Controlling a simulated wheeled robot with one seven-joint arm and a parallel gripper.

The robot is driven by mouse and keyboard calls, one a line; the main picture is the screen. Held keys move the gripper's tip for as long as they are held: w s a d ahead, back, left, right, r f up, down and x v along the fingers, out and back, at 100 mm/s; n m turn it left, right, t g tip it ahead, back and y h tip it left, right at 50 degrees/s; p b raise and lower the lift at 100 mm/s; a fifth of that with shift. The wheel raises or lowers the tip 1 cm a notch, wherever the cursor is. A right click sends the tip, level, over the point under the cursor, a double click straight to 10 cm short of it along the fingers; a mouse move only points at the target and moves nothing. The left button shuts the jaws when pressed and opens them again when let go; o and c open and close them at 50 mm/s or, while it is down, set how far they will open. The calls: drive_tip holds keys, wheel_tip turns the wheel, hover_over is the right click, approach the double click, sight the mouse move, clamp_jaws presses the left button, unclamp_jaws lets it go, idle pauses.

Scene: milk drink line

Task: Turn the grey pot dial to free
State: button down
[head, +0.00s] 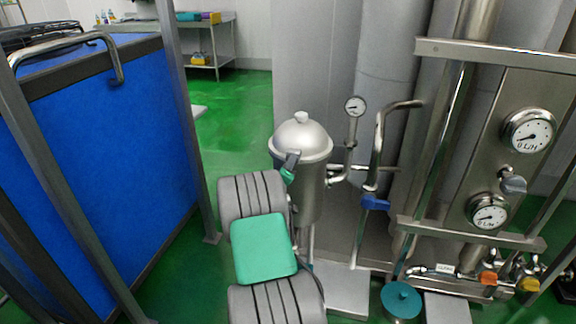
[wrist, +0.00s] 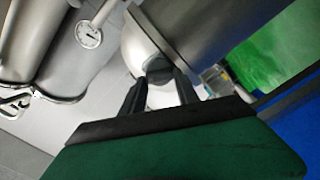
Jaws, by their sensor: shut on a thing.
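The grey pot (head: 313,185) stands upright in the middle of the head view, with a domed lid and a round knob on top. My gripper (head: 292,158) is at the pot's left front, just below the lid rim. In the wrist view my gripper's two dark fingers (wrist: 160,82) reach up to a small dark part, the grey pot dial (wrist: 158,66), and are shut on it. The dial's marks cannot be read, so its setting cannot be told. My arm hides the pot's lower left side in the head view.
A pressure gauge (head: 355,106) and bent steel pipes stand just right of the pot. A blue valve handle (head: 375,202) is beside them. A steel panel with flow dials (head: 529,130) is at right, a blue-sided bin (head: 105,165) at left.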

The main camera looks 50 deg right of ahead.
drive_tip(key=n+p, duration=0.1)
drive_tip(key=n, duration=0.4)
drive_tip(key=shift+f+n, duration=0.1)
drive_tip(key=shift+n, duration=0.3)
idle(0.4)
drive_tip(key=c, duration=0.9)
unclamp_jaws()
drive_tip(key=v, duration=0.7)
drive_tip(key=shift+s+a, duration=0.2)
drive_tip(key=shift+a, duration=0.2)
